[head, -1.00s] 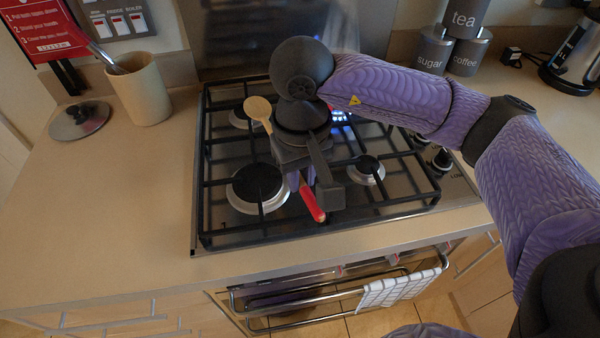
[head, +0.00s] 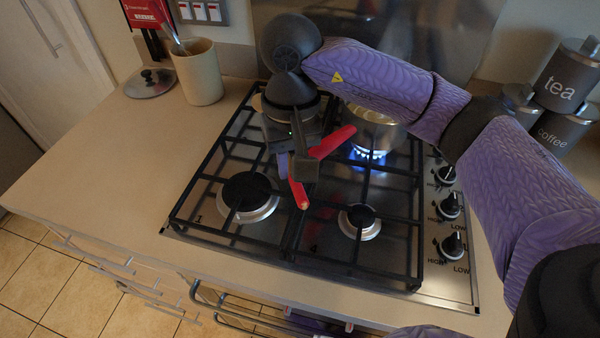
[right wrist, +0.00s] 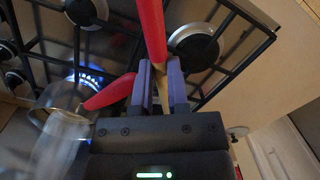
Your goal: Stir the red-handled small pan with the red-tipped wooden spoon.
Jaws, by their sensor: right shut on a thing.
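The small pan (head: 376,128) sits on the lit back-right burner, partly hidden by my right arm. Its red handle (head: 334,141) points toward the front left, passing close by my right gripper (head: 298,172). That gripper is shut on the wooden spoon, whose red tip (head: 300,194) sticks out toward the front. The spoon's far end is mostly hidden behind my wrist. In the right wrist view, the red end (right wrist: 152,28) rises from between the fingers (right wrist: 160,88), and the pan (right wrist: 62,108) with its red handle (right wrist: 110,92) lies left of them. My left gripper is not in view.
The front burners (head: 248,196) are bare and unlit, with black grates around them. A beige crock (head: 198,75) with a utensil and a lid (head: 150,83) stand at the back left. Tea and coffee canisters (head: 567,75) stand at the right. The left counter is clear.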

